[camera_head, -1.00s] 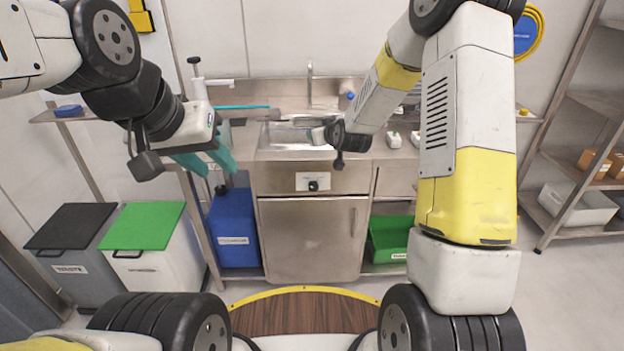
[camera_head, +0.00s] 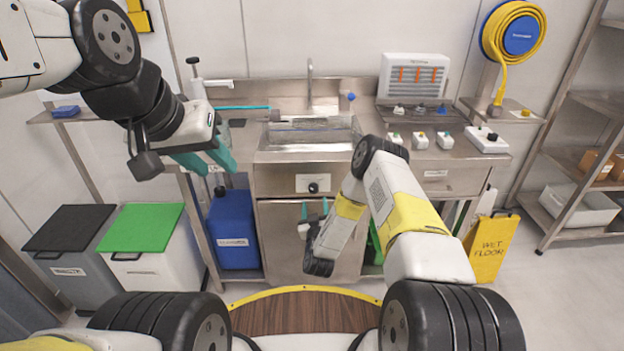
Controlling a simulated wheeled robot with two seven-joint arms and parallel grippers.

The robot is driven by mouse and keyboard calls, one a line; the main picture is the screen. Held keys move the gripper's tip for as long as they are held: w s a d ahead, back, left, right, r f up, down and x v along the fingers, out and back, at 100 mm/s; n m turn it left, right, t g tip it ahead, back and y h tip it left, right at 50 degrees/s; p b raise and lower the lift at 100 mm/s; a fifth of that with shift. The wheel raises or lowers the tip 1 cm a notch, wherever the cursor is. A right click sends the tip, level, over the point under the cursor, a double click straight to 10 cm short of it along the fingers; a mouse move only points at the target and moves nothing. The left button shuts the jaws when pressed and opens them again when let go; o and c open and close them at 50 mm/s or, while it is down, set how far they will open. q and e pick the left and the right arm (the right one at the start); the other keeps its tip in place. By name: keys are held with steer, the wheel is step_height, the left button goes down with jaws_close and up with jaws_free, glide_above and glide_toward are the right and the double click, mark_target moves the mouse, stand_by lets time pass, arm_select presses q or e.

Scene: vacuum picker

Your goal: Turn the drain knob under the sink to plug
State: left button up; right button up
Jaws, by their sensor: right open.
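The drain knob (camera_head: 313,188) is a small black knob on a white label plate, on the steel panel under the sink (camera_head: 306,137). My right gripper (camera_head: 314,210) is open, with its teal fingers pointing up just below the knob in the picture. I cannot tell how far in front of the panel it is. Nothing shows between its fingers. My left gripper (camera_head: 203,165) hangs at the left of the counter, its teal fingers apart and empty, above the blue container.
A blue container (camera_head: 232,228), a green-lidded bin (camera_head: 142,228) and a dark-lidded bin (camera_head: 70,230) stand at the left. A yellow wet-floor sign (camera_head: 489,245) stands at the right. Several small items lie on the counter right of the sink.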

mark_target(314, 191)
steer(key=w, duration=0.7)
steer(key=shift+w, duration=0.2)
steer(key=shift+c, duration=0.2)
jaws_close()
